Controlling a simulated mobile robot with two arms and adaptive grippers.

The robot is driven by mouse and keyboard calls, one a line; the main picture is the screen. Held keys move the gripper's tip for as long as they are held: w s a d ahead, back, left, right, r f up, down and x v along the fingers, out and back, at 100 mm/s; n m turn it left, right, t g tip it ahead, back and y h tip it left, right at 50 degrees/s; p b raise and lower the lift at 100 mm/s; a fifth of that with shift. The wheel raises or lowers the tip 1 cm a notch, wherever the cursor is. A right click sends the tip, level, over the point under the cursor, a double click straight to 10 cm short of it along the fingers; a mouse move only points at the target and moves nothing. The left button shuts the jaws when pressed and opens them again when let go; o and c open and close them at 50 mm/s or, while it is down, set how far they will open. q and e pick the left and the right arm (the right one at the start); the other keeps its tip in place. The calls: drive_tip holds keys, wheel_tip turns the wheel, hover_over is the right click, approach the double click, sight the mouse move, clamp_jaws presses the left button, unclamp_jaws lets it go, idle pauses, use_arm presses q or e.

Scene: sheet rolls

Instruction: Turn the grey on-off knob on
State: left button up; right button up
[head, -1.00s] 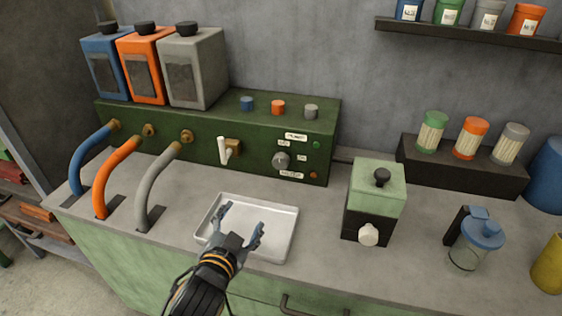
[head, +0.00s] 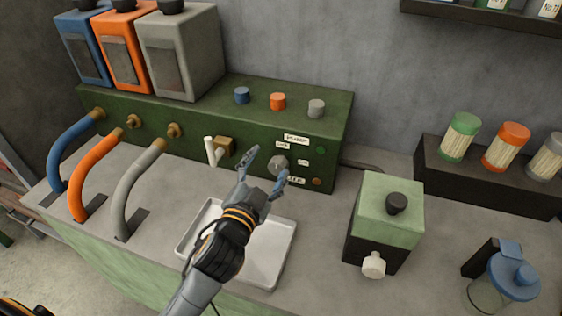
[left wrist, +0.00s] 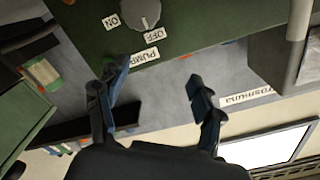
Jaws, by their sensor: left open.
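The grey on-off knob (head: 279,164) is a round dial on the front of the dark green machine (head: 190,130), among small white labels. In the left wrist view the knob (left wrist: 140,12) is at the top edge, partly cut off, beside labels reading ON, OFF and PUMP. In the left wrist view the fingers (left wrist: 160,84) stand apart from the knob.
A metal tray (head: 270,255) lies under my left arm. A white-handled tap (head: 212,150) juts out left of the knob. A green and black box (head: 388,215) stands to the right. Blue, orange and grey caps (head: 316,108) sit on the machine's top.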

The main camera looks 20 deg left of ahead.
sight(276, 170)
use_arm(q)
drive_tip(key=f, duration=0.2)
drive_tip(key=f+b, duration=0.1)
drive_tip(key=f, duration=0.4)
drive_tip(key=shift+s+f+b, duration=0.25)
drive_tip(key=shift+f+b, duration=0.05)
drive_tip(key=shift+b, duration=0.05)
drive_tip(key=shift+w+r+p, duration=0.45)
drive_tip(key=shift+w+r, duration=0.25)
drive_tip(key=shift+w, duration=0.3)
drive_tip(key=w, duration=0.4)
drive_tip(key=shift+w+d+f, duration=0.1)
drive_tip(key=shift+w+f, duration=0.05)
drive_tip(key=shift+f, duration=0.05)
drive_tip(key=shift+w, duration=0.65)
use_arm(e)
drive_tip(key=shift+s+f, duration=0.3)
drive_tip(key=shift+s, duration=0.3)
use_arm(q)
drive_tip(key=shift+c, duration=0.5)
use_arm(e)
drive_tip(key=shift+s, duration=0.1)
use_arm(q)
drive_tip(key=c, duration=1.1)
use_arm(e)
drive_tip(key=shift+s, duration=0.1)
